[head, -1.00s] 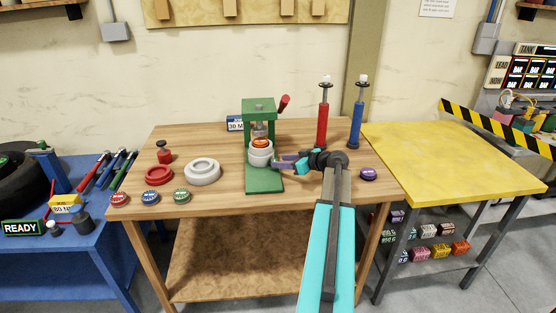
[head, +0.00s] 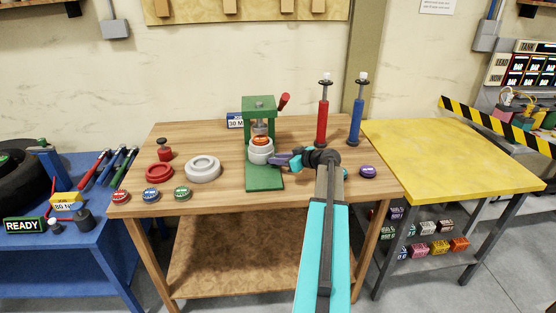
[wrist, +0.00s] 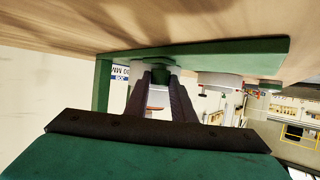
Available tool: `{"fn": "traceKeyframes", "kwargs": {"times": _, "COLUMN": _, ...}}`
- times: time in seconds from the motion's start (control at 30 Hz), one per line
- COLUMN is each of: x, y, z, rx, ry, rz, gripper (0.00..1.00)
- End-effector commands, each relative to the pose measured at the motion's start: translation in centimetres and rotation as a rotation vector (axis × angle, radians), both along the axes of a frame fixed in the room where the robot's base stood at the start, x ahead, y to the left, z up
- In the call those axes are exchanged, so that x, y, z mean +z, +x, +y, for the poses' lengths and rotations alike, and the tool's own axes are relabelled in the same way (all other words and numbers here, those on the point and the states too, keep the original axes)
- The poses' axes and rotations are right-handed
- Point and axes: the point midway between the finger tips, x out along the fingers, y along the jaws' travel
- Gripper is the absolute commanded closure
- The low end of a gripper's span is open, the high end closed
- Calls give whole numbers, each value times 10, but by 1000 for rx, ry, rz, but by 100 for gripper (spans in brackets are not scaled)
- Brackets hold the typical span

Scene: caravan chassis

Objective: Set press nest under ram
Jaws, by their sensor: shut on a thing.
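The green press (head: 258,104) stands on the wooden bench, its flat green base (head: 264,182) reaching toward me. The press nest (head: 260,157) is a pale cup on that base, with an orange-red piece (head: 261,141) in its top. It sits at the front of the frame, close below the grey ram (head: 260,128); exact centring cannot be told. My gripper (head: 274,160) reaches in from the right and is shut on the nest. In the upside-down wrist view, the dark fingers (wrist: 163,98) have the pale and orange piece (wrist: 157,97) between them.
A red lever (head: 283,100) sticks out at the press's upper right. Red (head: 322,122) and blue (head: 357,122) posts stand behind my arm. A white ring (head: 203,168), a red ring (head: 159,172) and several caps lie left; a purple cap (head: 368,171) lies right.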

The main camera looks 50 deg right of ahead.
Motion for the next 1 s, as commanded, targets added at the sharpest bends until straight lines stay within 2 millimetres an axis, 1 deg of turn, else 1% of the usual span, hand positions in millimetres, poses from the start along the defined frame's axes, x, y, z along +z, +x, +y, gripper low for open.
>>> {"fn": "traceKeyframes", "kwargs": {"times": 0.23, "x": -2, "y": 5, "z": -5, "rx": 0, "ry": -1, "rz": 0, "gripper": 100}}
{"fn": "traceKeyframes", "kwargs": {"times": 0.6, "x": -2, "y": 29, "z": -25, "rx": 0, "ry": -2, "rz": -2, "gripper": 100}}
{"fn": "traceKeyframes", "kwargs": {"times": 1.0, "x": 2, "y": 32, "z": -28, "rx": -5, "ry": -2, "rz": -3, "gripper": 100}}
